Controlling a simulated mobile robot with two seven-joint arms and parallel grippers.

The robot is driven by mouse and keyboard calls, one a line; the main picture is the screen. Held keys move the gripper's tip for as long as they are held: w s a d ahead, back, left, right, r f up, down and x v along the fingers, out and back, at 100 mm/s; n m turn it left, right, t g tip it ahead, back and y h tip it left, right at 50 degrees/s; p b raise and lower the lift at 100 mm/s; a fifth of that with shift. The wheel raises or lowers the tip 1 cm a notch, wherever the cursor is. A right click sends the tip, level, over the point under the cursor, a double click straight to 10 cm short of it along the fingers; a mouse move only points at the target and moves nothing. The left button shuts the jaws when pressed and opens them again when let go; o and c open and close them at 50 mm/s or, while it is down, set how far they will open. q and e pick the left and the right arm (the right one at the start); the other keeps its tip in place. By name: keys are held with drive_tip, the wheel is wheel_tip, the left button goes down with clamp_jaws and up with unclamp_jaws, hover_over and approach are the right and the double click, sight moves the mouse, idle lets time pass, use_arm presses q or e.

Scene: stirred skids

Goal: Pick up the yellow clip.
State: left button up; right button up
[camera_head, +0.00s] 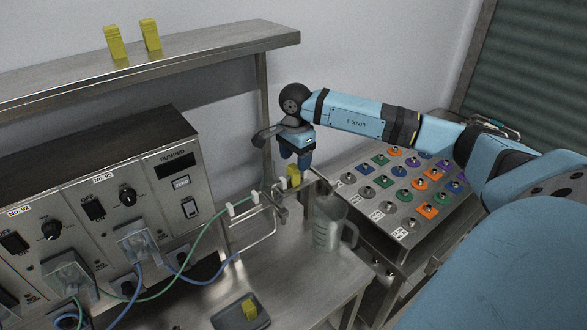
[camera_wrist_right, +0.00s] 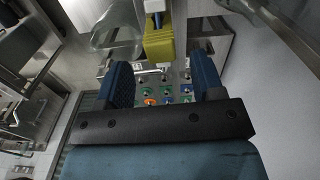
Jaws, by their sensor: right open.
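A yellow clip (camera_head: 294,175) sits by the metal rail at the right end of the bench, just below my right gripper (camera_head: 294,163). In the right wrist view the yellow clip (camera_wrist_right: 158,46) is upright and ridged, just beyond the fingertips and roughly in line with the gap between them. My right gripper (camera_wrist_right: 162,75) is open, with a blue finger on each side and nothing held. More yellow clips show in the head view: two on the shelf (camera_head: 132,41) and one in a dark tray (camera_head: 249,309). My left gripper is not in view.
A clear beaker (camera_head: 328,228) stands close to the right of the clip. A green tube (camera_head: 207,226) runs along holders to its left. A sloped panel of coloured knobs (camera_head: 400,190) is at the right, and a pump box (camera_head: 110,210) at the left.

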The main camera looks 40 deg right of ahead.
sight(293, 166)
drive_tip(key=f, duration=0.1)
drive_tip(key=f+b, duration=0.1)
drive_tip(key=f, duration=0.3)
drive_tip(key=shift+a+b, duration=0.3)
drive_tip(key=shift+b, duration=0.05)
drive_tip(key=shift+c, duration=0.8)
drive_tip(key=c, duration=0.8)
drive_tip(key=shift+c, duration=0.2)
